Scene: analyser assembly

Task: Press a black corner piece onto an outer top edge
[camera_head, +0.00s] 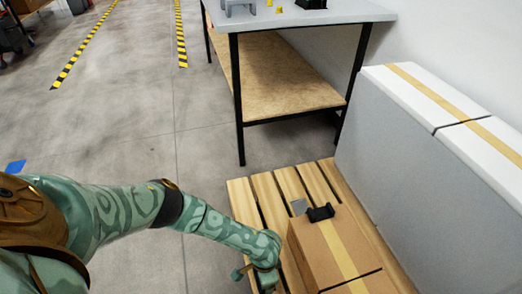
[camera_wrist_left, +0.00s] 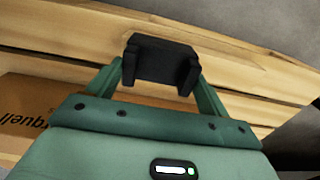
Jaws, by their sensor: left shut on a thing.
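My left gripper (camera_wrist_left: 160,75) is shut on a black corner piece (camera_wrist_left: 158,62), which sits between its two green fingertips in the left wrist view. In the head view, my left arm reaches down beside the cardboard box (camera_head: 306,248), over the pallet; its fingertips and the held piece cannot be made out there. Another black piece (camera_head: 320,212) sits at the far top edge of the box in the head view. The box's printed side (camera_wrist_left: 40,118) shows at the left of the wrist view. My right gripper is not in view.
The box stands on a slatted wooden pallet (camera_head: 265,191), with a small grey plate (camera_head: 299,206) behind it. A large white block with tan tape (camera_head: 400,130) stands at the right. A grey-topped table (camera_head: 340,14) stands behind, carrying small parts.

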